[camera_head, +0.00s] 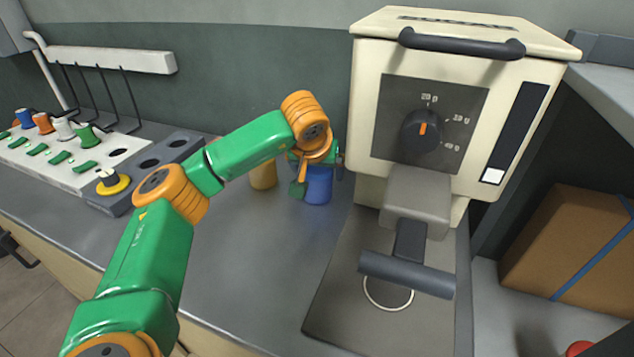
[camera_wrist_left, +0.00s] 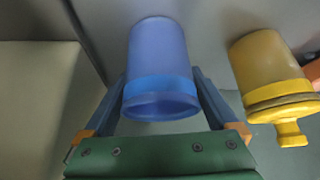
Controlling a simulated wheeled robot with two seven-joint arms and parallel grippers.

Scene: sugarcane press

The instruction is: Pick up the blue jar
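The blue jar (camera_head: 318,187) stands on the grey counter near the wall, left of the press, partly hidden by my left wrist. In the left wrist view, the blue jar (camera_wrist_left: 160,62) has a brighter blue band near its rim. My left gripper (camera_head: 316,166) is at the jar, its fingers on either side of it. In the left wrist view, the fingers of my left gripper (camera_wrist_left: 161,80) lie close along the jar's sides. I cannot tell whether they press on it. My right gripper is not in view.
A yellow jar (camera_wrist_left: 270,68) with a knobbed lid stands close beside the blue jar. The cream press (camera_head: 365,110) is just to the right, with a dark handle (camera_head: 407,273) low in front. A white rack (camera_head: 65,177) is at the left. The front middle counter is clear.

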